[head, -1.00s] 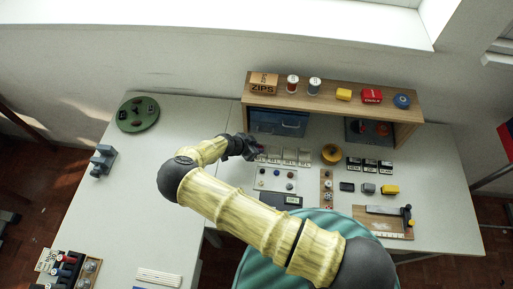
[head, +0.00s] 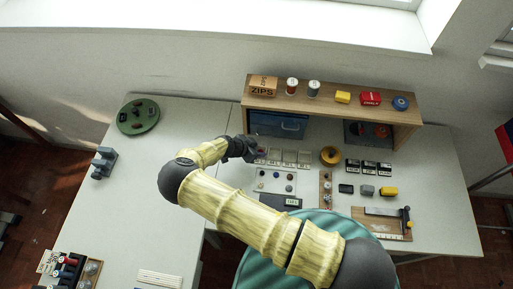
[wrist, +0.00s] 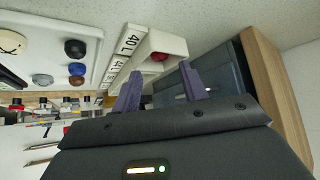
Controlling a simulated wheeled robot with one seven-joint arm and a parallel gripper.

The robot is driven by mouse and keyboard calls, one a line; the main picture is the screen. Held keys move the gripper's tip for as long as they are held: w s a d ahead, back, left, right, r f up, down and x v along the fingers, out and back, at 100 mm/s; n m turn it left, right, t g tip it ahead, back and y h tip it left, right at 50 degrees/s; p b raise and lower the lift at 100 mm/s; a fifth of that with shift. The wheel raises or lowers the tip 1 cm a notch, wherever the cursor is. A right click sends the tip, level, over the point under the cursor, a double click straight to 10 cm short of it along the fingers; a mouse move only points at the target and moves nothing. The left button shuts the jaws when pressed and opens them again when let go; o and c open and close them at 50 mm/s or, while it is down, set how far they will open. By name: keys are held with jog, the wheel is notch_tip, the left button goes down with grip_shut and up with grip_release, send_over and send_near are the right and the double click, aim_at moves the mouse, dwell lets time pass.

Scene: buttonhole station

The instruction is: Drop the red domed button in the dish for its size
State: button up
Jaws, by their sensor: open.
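The red domed button (wrist: 158,56) shows in the wrist view inside the white dish labelled 40 L (wrist: 172,44), apart from both fingertips. My gripper (wrist: 158,76) is open, its two dark purple fingers spread on either side of that dish's near end. In the head view my gripper (head: 258,153) is at the left end of the row of small white dishes (head: 289,157), hiding part of the leftmost one. The other dishes line up beside the 40 L one in the wrist view, their labels partly hidden by a finger.
A white tray (head: 262,187) with several other buttons lies in front of the dishes. A wooden shelf (head: 330,100) with a blue drawer (head: 278,124) stands close behind. The table left of my gripper is mostly clear.

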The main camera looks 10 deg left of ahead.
jog(key=shift+s+a+r+b, duration=0.2)
jog(key=shift+a+r+b, duration=0.05)
jog(key=shift+r+b, duration=0.15)
jog(key=b+v, duration=0.5)
jog(key=v, duration=0.6)
jog(key=shift+r, duration=0.2)
jog(key=shift+s, duration=0.1)
